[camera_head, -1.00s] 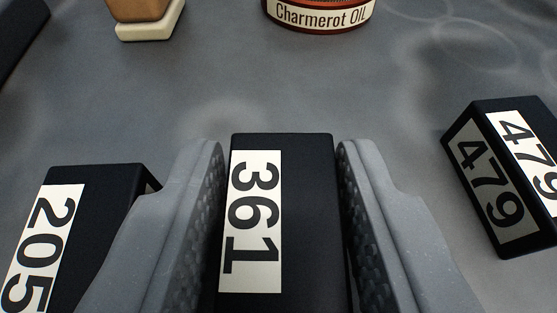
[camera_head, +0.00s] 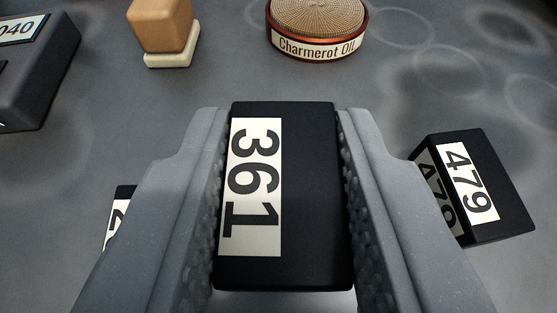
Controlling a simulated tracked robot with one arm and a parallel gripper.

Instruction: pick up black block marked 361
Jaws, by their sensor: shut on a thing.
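The black block marked 361 (camera_head: 310,200) is between the two grey fingers of my gripper (camera_head: 284,195), in the middle of the view. Its white label runs along the left part of its top face. My gripper is shut on the block, with the textured finger pads against its left and right sides. The bench surface shows below the block's near edge, and the block appears held above the bench.
A black block marked 479 (camera_head: 500,215) lies to the right. Another black block (camera_head: 124,192) is mostly hidden behind the left finger. At the back are a dark block (camera_head: 40,85), a wooden block on a pale base (camera_head: 165,30) and a round Charmerot OIL tin (camera_head: 318,28).

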